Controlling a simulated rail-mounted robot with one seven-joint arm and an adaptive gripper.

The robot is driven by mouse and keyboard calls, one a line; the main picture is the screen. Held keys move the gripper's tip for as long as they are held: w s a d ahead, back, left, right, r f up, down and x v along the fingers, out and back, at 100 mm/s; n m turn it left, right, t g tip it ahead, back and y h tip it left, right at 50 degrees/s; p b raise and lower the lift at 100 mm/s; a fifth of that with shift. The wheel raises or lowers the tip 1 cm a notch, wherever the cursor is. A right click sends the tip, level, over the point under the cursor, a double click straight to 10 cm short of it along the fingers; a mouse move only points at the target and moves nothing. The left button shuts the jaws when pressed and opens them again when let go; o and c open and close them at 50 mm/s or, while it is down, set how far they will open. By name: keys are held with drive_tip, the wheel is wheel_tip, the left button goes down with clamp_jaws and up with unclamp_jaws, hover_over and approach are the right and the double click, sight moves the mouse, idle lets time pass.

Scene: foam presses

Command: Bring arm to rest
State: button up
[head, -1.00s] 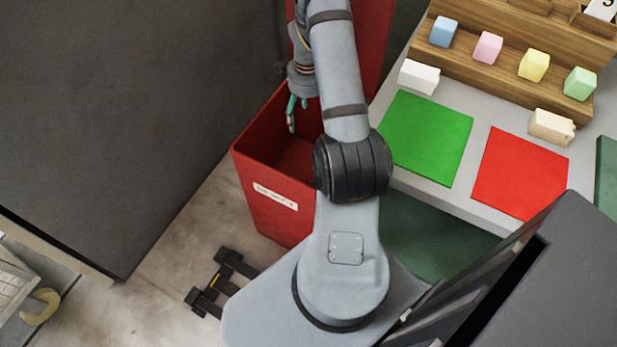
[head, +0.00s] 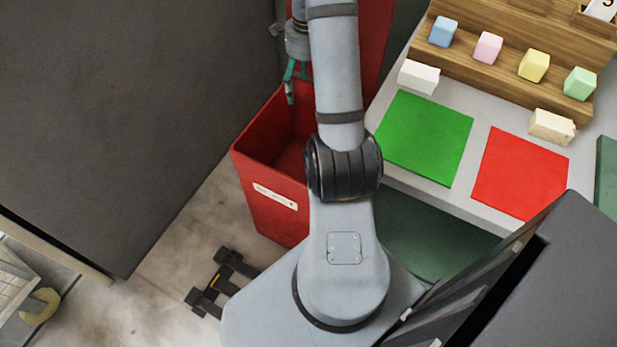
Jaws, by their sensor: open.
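My arm reaches from the bottom middle of the head view up past its top edge. My gripper (head: 290,92) has teal fingers and hangs above the back of the open red bin (head: 277,222). The fingers look empty, with nothing seen between them. Part of the gripper and wrist is close to my own forearm, and the forearm hides part of the bin's right side.
Right of my arm is a grey table with a green mat (head: 426,140) and a red mat (head: 519,175). A white block (head: 419,77) and a cream block (head: 552,126) lie by a wooden rack (head: 507,65) holding several coloured blocks. A dark panel (head: 130,110) fills the left.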

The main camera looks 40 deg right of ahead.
idle(0.4)
wheel_tip(320, 180, down, 12)
wheel_tip(320, 180, up, 6)
drive_tip(key=p, duration=0.3)
drive_tip(key=shift+f, duration=0.1)
